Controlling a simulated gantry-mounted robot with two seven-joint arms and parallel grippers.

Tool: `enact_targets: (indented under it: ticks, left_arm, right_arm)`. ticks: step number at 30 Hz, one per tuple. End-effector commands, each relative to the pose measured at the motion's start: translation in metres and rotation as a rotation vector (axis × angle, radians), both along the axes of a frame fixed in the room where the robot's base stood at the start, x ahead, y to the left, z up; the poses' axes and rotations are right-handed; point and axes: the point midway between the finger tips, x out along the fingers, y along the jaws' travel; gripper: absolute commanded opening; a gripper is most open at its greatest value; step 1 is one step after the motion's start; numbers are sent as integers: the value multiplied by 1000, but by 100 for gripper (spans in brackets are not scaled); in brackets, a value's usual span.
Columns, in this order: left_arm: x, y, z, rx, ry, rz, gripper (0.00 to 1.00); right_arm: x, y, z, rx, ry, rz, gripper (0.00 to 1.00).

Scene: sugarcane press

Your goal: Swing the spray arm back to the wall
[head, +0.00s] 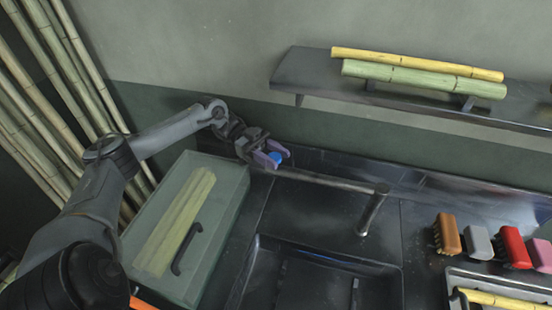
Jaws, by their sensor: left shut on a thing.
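The spray arm (325,179) is a thin metal bar. It reaches left from the top of a short metal post (372,212) behind the sink, and it lies close to the back wall. A blue tip (275,157) shows at its left end. My left gripper (272,156) is shut on the spray arm at this blue tip, with its purple fingers around it. The fingers hide part of the tip. My right gripper is not in view.
A dark sink (390,268) lies in front of the post. A green box (233,205) with cane inside stands left. A wall shelf (310,75) holds cane pieces. Several brushes, including a red one (514,248), stand at right. Cane poles (45,75) lean at far left.

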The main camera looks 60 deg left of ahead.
Motion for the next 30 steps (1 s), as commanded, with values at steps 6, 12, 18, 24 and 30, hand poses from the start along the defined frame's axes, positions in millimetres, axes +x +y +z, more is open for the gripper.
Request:
enact_targets:
  ticks: [6,12,18,24,30]
  left_arm:
    - [1,2,-3,8,2,9,0]
    - [1,2,-3,7,2,8,64]
    - [1,1,-2,5,1,6,64]
    - [0,4,-3,6,2,5,64]
    - [-5,22,-5,9,2,6,64]
  right_arm:
    - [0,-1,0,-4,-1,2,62]
    - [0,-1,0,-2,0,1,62]
    - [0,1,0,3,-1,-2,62]
    - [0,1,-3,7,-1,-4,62]
    - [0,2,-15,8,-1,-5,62]
